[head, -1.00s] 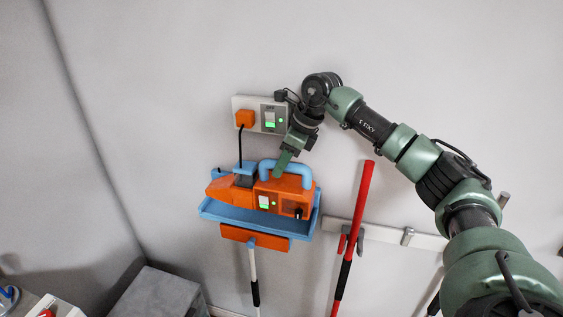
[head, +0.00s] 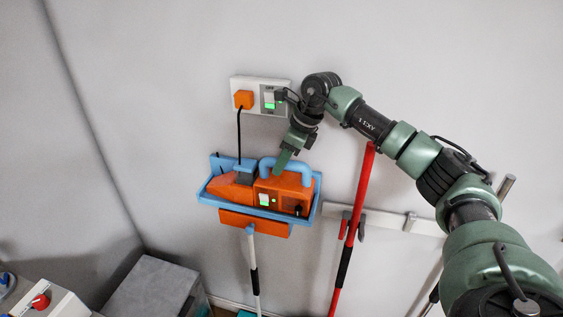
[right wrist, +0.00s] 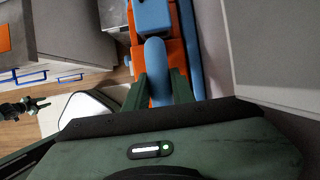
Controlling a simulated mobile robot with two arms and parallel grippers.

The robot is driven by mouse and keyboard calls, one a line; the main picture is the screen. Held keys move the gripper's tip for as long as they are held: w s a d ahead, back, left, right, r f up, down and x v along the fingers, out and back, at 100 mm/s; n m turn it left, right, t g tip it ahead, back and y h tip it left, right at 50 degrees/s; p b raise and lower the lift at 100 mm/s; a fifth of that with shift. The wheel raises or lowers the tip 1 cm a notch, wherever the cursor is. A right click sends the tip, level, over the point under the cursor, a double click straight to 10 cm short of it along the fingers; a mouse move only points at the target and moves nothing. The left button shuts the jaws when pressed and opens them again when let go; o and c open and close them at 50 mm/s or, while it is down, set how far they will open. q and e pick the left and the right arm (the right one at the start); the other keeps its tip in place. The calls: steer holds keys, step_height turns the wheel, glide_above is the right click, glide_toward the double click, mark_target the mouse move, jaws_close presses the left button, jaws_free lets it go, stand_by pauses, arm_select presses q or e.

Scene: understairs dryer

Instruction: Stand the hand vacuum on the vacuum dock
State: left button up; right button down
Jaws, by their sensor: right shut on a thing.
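The hand vacuum (head: 276,193) is an orange body with a blue handle on top and a green-lit panel. It sits upright within the blue vacuum dock (head: 215,200), a tray on the wall, with its lower edge close to the front rim. Whether it bears fully on the dock floor is hidden. My right gripper (head: 284,163) is shut on the blue handle. The right wrist view shows the fingers (right wrist: 157,92) on either side of the handle (right wrist: 156,65), with the orange body beyond.
An orange plug (head: 243,99) with a black cord is in the wall socket plate above the dock. A red pole (head: 354,220) hangs on a wall rail to the right. A white-handled tool (head: 252,262) hangs below the dock. A grey box (head: 150,287) stands at lower left.

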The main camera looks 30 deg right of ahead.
steer(key=c, duration=1.1)
jaws_free()
steer(key=shift+s+f, duration=0.1)
steer(key=shift+d+r+b, duration=0.15)
steer(key=shift+r+b, duration=0.15)
steer(key=shift+r, duration=0.15)
steer(key=b+v, duration=0.1)
steer(key=v, duration=0.5)
steer(key=shift+s, duration=0.1)
steer(key=shift+s+r+b, duration=0.2)
steer(key=shift+r+b, duration=0.1)
steer(key=shift+r, duration=0.25)
steer(key=shift+f, duration=0.1)
